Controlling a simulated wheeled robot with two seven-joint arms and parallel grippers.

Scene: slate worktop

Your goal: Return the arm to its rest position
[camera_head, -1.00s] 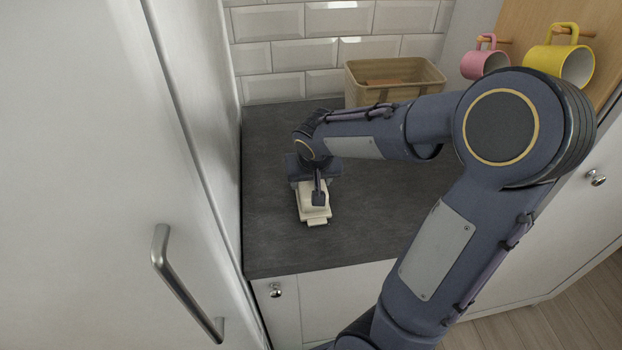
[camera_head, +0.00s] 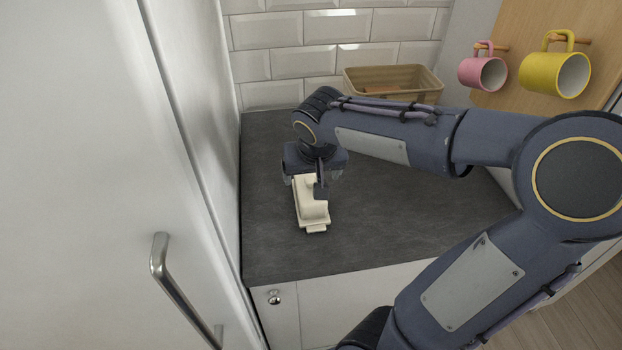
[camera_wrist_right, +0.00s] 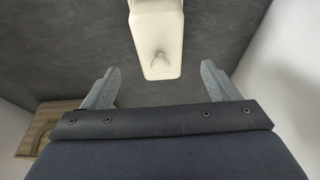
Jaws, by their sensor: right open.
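My right arm reaches in from the lower right in the head view and bends over the slate worktop (camera_head: 400,220). My right gripper (camera_head: 318,188) is just behind and above a cream butter dish with a lid (camera_head: 311,208). In the right wrist view the gripper (camera_wrist_right: 160,88) is open, its two grey fingers wide apart and nothing between them. The cream dish (camera_wrist_right: 158,30) with its small knob lies ahead of the fingertips, apart from them. My left gripper is not in view.
A pink mug (camera_head: 482,73) and a yellow mug (camera_head: 553,75) hang on a wooden board at right. A tall white door with a metal handle (camera_head: 178,285) borders the left. The worktop right of the dish is clear.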

